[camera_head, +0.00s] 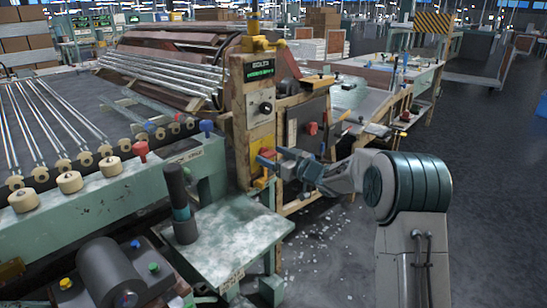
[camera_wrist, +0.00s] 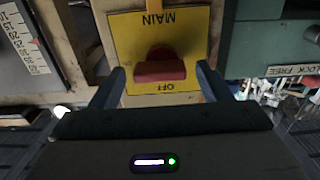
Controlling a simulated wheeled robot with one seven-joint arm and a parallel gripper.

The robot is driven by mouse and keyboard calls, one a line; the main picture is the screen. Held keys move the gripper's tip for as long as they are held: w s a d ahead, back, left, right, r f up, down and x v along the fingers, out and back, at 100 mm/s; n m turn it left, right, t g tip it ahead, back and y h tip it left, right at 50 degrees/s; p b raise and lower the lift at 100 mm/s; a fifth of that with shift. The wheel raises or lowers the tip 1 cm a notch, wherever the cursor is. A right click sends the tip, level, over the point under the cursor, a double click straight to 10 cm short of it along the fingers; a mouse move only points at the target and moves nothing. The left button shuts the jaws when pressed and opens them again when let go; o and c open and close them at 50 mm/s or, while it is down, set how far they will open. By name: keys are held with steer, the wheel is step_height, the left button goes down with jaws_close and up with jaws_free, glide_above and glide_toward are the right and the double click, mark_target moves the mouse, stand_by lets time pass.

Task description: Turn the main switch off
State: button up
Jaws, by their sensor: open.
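The main switch is a red knob (camera_wrist: 160,68) on a yellow plate (camera_wrist: 122,28) in the wrist view. The plate reads MAIN at the top and OFF near the bottom, both upside down in this view. The knob's broad red face lies crosswise, close to the OFF word. My gripper (camera_wrist: 160,82) is open, with one blue-grey finger on each side of the knob and a visible gap to it. In the head view my gripper (camera_head: 267,160) is at the yellow panel on the wooden post, partly covering it.
A grey-green box marked LOCK FREE (camera_wrist: 262,45) stands right of the plate in the wrist view, and a scale plate (camera_wrist: 22,42) is at left. In the head view a green table (camera_head: 225,240) with a dark upright cylinder (camera_head: 178,195) stands left of my arm. Debris litters the floor.

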steer(key=c, duration=1)
steer(key=shift+n, duration=0.3)
steer(key=n+b, duration=0.2)
steer(key=n, duration=0.1)
steer(key=shift+s+n, duration=0.1)
steer(key=shift+n, duration=0.2)
steer(key=n+b, duration=0.3)
steer(key=n, duration=0.1)
steer(key=shift+a+f+n, duration=0.1)
steer(key=shift+n, duration=0.2)
steer(key=n+b, duration=0.4)
steer(key=n, duration=0.1)
steer(key=shift+s+a, duration=0.1)
steer(key=shift+s, duration=0.05)
steer(key=shift+n+b, duration=1.45)
steer(key=shift+n, duration=0.55)
